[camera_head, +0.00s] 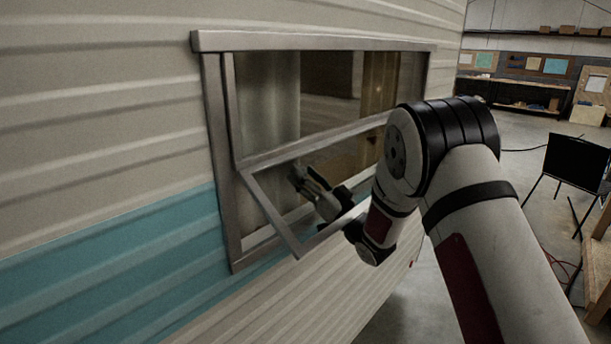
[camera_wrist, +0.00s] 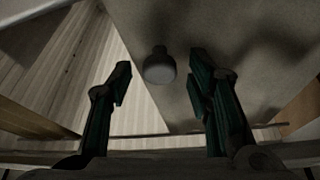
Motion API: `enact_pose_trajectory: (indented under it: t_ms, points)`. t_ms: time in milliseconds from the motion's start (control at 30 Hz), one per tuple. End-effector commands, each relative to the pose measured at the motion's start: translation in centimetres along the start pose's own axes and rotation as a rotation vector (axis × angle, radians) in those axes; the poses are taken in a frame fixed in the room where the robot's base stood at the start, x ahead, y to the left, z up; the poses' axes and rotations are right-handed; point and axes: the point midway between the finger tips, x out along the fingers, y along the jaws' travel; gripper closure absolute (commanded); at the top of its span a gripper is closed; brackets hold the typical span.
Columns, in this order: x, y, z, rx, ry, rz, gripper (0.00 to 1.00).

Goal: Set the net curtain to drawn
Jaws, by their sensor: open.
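The net curtain (camera_head: 268,100) looks like a pale, hanging strip behind the glass at the left of the camper window. My gripper (camera_head: 303,180) is at the lower window opening, beside the tilted-out lower frame. In the wrist view my gripper (camera_wrist: 161,82) is open, with its two dark fingers well apart. A small grey rounded knob (camera_wrist: 159,68) shows between the fingertips, with no finger visibly touching it. Whether the knob belongs to the curtain, and how far off it is, I cannot tell.
The metal window frame (camera_head: 218,150) surrounds the opening, and the lower sash (camera_head: 270,215) is swung outward close to my arm. The ribbed camper wall (camera_head: 110,120) runs along the left.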

Motion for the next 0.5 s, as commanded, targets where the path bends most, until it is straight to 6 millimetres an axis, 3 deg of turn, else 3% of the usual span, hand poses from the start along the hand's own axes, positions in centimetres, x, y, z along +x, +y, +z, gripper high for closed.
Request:
enact_pose_trajectory:
  t_ms: [333,500]
  points:
    - [0.35,0.04,0.01,0.0,-0.001,0.001,0.54]
    - [0.34,0.04,0.0,0.0,-0.001,0.001,0.93]
